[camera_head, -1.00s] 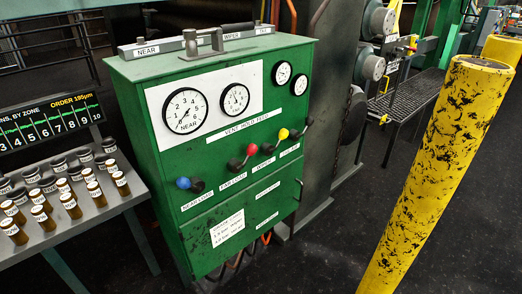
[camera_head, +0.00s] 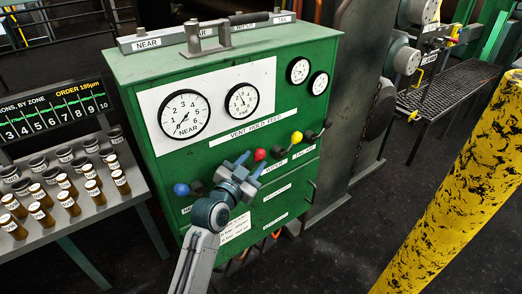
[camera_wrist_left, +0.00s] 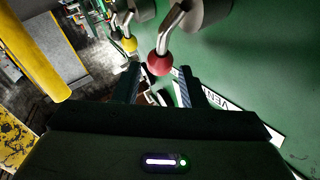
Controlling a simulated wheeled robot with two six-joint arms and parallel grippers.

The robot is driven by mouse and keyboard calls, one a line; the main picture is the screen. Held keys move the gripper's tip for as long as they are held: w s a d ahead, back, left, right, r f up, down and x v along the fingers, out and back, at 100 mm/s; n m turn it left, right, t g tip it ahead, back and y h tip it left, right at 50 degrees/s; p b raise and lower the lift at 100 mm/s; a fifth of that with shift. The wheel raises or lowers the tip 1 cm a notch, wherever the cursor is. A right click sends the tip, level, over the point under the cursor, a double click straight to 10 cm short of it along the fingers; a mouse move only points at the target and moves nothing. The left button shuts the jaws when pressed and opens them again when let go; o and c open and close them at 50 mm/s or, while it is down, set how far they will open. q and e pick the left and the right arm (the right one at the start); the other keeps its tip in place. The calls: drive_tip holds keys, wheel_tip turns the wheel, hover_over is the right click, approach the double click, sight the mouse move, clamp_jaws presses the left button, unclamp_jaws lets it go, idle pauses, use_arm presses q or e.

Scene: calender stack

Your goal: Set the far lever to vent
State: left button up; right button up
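The red-knobbed lever (camera_head: 260,154) is second from left on the green cabinet (camera_head: 200,72); its knob leans up and right. Its pivot and the label below are hidden by my gripper. My left gripper (camera_head: 250,163) is open at the red knob. In the left wrist view the red knob (camera_wrist_left: 158,64) shows between the two spread fingers, near their tips; I cannot tell if they touch it. A "VENT HOLD FEED" strip (camera_head: 246,132) is above the levers. My right gripper is not in view.
The blue knob (camera_head: 181,189) is at left, leaning left. The yellow knob (camera_head: 297,137) and a black knob (camera_head: 328,122) are to the right. A rack of small bottles (camera_head: 60,199) stands left of the cabinet. A yellow post (camera_head: 455,190) stands at right, with open floor between.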

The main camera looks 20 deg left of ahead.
sight(257, 158)
use_arm(q)
drive_tip(key=shift+w+d+p, duration=0.2)
drive_tip(key=shift+w+d, duration=0.05)
drive_tip(key=shift+w, duration=1)
drive_tip(key=shift+w+d+p, duration=0.15)
drive_tip(key=shift+w+d, duration=0.05)
drive_tip(key=shift+w, duration=1)
drive_tip(key=shift+f, duration=0.1)
clamp_jaws()
